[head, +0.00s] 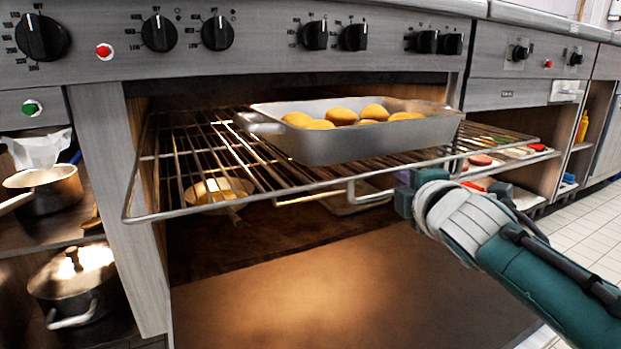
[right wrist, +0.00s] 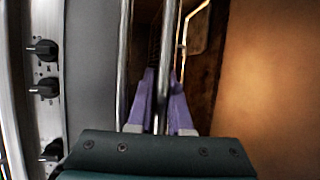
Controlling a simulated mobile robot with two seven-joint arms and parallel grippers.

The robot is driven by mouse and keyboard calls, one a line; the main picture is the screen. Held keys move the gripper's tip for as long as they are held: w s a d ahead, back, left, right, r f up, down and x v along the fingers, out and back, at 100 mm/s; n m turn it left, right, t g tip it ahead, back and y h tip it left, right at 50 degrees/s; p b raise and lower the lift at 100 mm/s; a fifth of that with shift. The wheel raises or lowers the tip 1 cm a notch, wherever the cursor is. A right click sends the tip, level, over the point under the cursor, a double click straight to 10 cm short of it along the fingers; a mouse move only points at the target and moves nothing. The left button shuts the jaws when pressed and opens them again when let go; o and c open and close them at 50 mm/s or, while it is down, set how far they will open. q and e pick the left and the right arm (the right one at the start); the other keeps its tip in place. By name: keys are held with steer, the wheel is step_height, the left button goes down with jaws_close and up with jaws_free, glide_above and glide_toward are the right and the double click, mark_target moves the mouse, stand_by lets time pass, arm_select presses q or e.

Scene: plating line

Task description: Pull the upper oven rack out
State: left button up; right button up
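The upper oven rack (head: 205,150) is a wire grid that juts out of the open oven, its front bar well forward of the opening. A metal pan (head: 345,145) holding several round golden-brown pieces (head: 341,116) sits on it. My right gripper (head: 402,196) is at the rack's front, just below the front bar. In the right wrist view its purple fingers (right wrist: 163,95) lie on either side of a metal bar of the rack (right wrist: 168,40) and look closed on it. In the head view the fingertips are mostly hidden. My left gripper is not in view.
The oven door (head: 270,280) is folded down below the rack. A round pan (head: 217,190) is lower inside the oven. A saucepan (head: 45,190) and a lidded pot (head: 75,280) stand on shelves at left. Open tiled floor (head: 590,225) lies at right.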

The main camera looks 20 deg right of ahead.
steer(key=shift+o, duration=0.5)
steer(key=p+v, duration=0.5)
steer(key=v, duration=0.5)
steer(key=shift+w, duration=0.1)
